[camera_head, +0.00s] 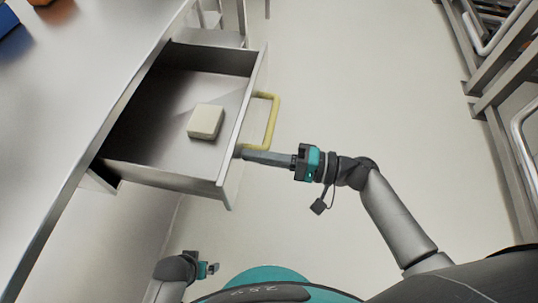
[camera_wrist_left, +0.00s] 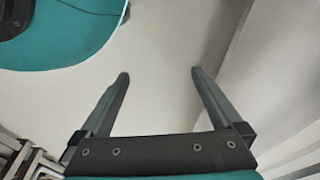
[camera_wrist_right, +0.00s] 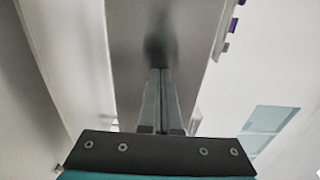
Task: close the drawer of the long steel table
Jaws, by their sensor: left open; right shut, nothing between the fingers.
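The drawer (camera_head: 228,182) of the long steel table (camera_head: 80,95) stands pulled out, with a yellow handle (camera_head: 272,122) on its front. A pale square block (camera_head: 205,121) lies inside it. My right gripper (camera_head: 243,153) is shut and empty, its fingertips at the drawer front beside the near end of the handle; whether they touch the front I cannot tell. In the right wrist view the shut fingers (camera_wrist_right: 160,72) point at a grey metal face. My left gripper (camera_head: 214,268) is low near my base, away from the drawer; its fingers (camera_wrist_left: 160,78) are open with nothing between them.
A blue bin (camera_head: 12,38) and an orange item (camera_head: 52,10) stand on the table's far left. A metal rack (camera_head: 490,95) runs along the right side. The pale floor (camera_head: 350,80) between the drawer and the rack is clear.

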